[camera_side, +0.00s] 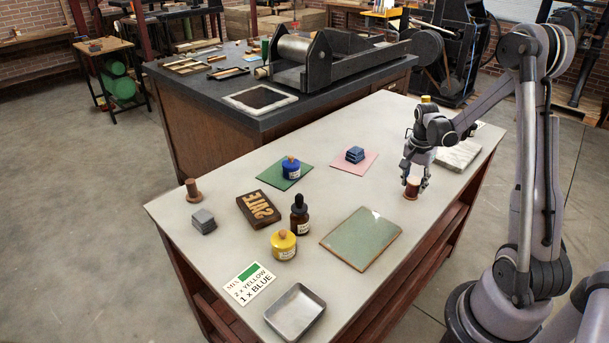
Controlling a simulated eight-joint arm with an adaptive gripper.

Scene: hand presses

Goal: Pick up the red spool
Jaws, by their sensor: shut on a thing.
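The red spool (411,189), a small reddish-brown reel with a paler top, is at the right part of the pale worktable. My gripper (414,180) points down over it, with its fingers shut around the spool's upper part. The spool is upright. I cannot tell whether its base touches the table. A second brown spool-like piece (193,191) stands upright at the table's left edge, far from my gripper.
The worktable (345,190) also holds a blue jar (291,168) on a green sheet, blue blocks (355,154) on a pink sheet, a glass plate (361,238), dark dropper bottle (299,215), yellow jar (284,244), wooden type block (258,209), metal tray (295,312) and pale slab (458,155).

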